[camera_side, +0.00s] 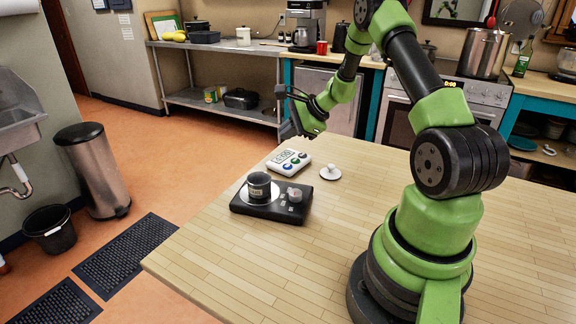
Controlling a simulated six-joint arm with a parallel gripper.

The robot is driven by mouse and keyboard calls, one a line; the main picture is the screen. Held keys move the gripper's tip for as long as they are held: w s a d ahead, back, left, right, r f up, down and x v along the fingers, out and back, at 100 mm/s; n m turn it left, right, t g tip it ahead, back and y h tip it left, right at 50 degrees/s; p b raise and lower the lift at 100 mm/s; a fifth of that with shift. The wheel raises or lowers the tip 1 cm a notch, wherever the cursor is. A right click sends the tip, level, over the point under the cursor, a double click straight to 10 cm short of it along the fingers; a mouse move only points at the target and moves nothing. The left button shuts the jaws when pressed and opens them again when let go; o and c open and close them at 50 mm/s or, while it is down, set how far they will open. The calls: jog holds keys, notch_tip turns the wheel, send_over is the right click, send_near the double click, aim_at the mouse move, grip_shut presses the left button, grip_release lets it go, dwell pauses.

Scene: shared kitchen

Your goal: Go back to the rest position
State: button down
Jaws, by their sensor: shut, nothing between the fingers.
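My gripper (290,130) is at the end of my green and black arm, raised above the far edge of the wooden table (240,275). It points down and to the left and is shut, with nothing seen in it. Below it on the table are a white timer-like device (289,162) with a display and coloured buttons, and a small white dish (331,173) with a little knob-like piece on it.
The front and right of the table are bare. Behind stand a metal shelf (217,105), a counter with a coffee maker (305,22) and red cup (322,47), and a stove with a large pot (482,52). A steel bin (92,170) stands on the floor at left.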

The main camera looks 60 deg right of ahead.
jog(key=s+a+r+n+g+y, duration=0.2)
jog(key=a+r+n, duration=0.7)
jog(key=a+r, duration=0.65)
jog(key=s+a+r+n+h, duration=0.1)
jog(key=s+a+r+n, duration=0.1)
jog(key=s+a+n, duration=0.3)
jog(key=s+a+r+n, duration=0.3)
jog(key=s+a+n, duration=0.2)
jog(key=s, duration=0.7)
jog(key=shift+s+a+n+h, duration=0.35)
jog(key=shift+s+n+h, duration=0.05)
jog(key=shift+n, duration=0.4)
